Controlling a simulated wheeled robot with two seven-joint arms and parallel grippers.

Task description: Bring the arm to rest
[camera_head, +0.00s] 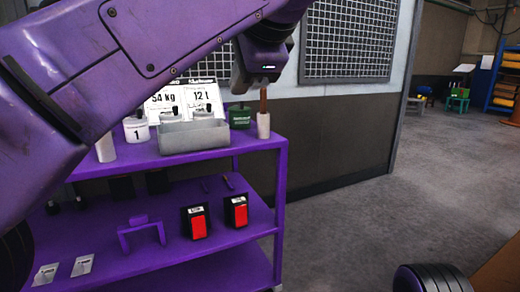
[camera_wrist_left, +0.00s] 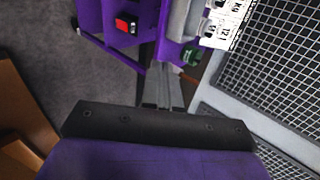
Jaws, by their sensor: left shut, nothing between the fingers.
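My left arm, purple, crosses the upper left of the head view and hides part of the cart. Its gripper (camera_head: 240,84) hangs above the right end of the purple cart (camera_head: 262,143), near the back wall. It is shut and empty. In the left wrist view the gripper's grey fingers (camera_wrist_left: 163,92) are together, with the cart beyond them. My right gripper is not in view.
The cart's top carries a grey tray (camera_head: 194,137), a green container (camera_head: 240,117), a white holder with a brown handle (camera_head: 263,125) and sign cards. Two red-faced boxes (camera_head: 199,226) (camera_head: 237,212) stand on its lower shelf. Open floor (camera_head: 360,225) lies right.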

